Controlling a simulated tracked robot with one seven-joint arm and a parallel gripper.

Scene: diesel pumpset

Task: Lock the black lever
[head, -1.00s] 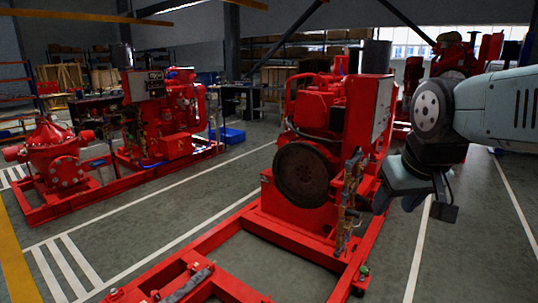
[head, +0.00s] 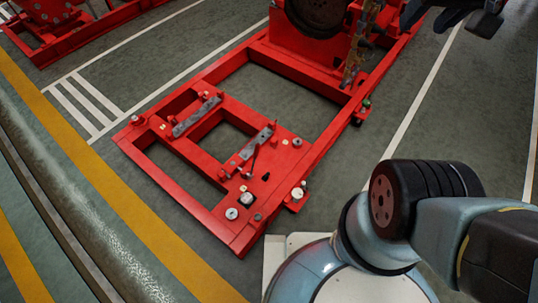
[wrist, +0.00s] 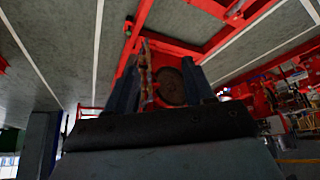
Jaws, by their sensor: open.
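I cannot make out a black lever with certainty. The brass pipe assembly with small valve fittings (head: 358,45) stands upright at the front right corner of the red engine, cut off by the top edge of the head view. It also shows in the wrist view (wrist: 147,75), between my fingers. My gripper (head: 462,14) is at the top right of the head view, to the right of the pipes and apart from them. Its two dark fingers stand wide apart and empty in the wrist view (wrist: 162,88).
The red skid frame (head: 222,228) reaches forward with metal bars, bolts and a thin dark rod (head: 252,160) on it. The dark flywheel (head: 318,14) is beside the pipes. Grey floor (head: 420,125) lies free right of the skid. My arm fills the lower right.

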